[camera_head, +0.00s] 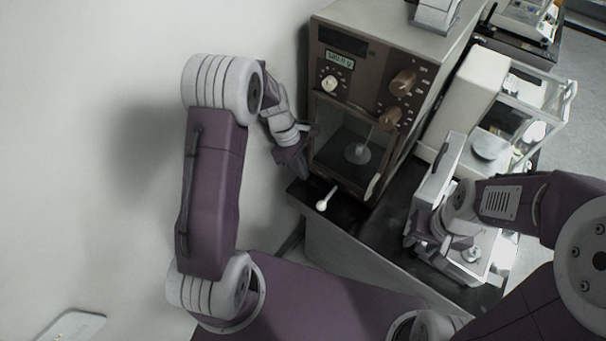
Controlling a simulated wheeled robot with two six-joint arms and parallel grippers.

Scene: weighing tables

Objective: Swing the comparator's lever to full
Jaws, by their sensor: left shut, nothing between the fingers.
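The comparator (360,58) is a brown-fronted box with a small lit display, several knobs and a glass window with a pan behind it. A short lever with a pale, round-ended handle (323,204) sticks out below the window, pointing down and slightly left. I cannot read any lever marks. My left gripper (304,172) is shut and empty, beside the lower left corner of the comparator front, up and left of the lever and apart from it. My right gripper (440,240) is over the right-hand equipment; its fingers are too unclear to tell their state.
The comparator stands on a dark-topped table (385,245). A glass-sided balance (490,147) stands to its right, and another instrument (466,262) sits under my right gripper. A white wall (80,130) fills the left. Free table room lies in front of the comparator.

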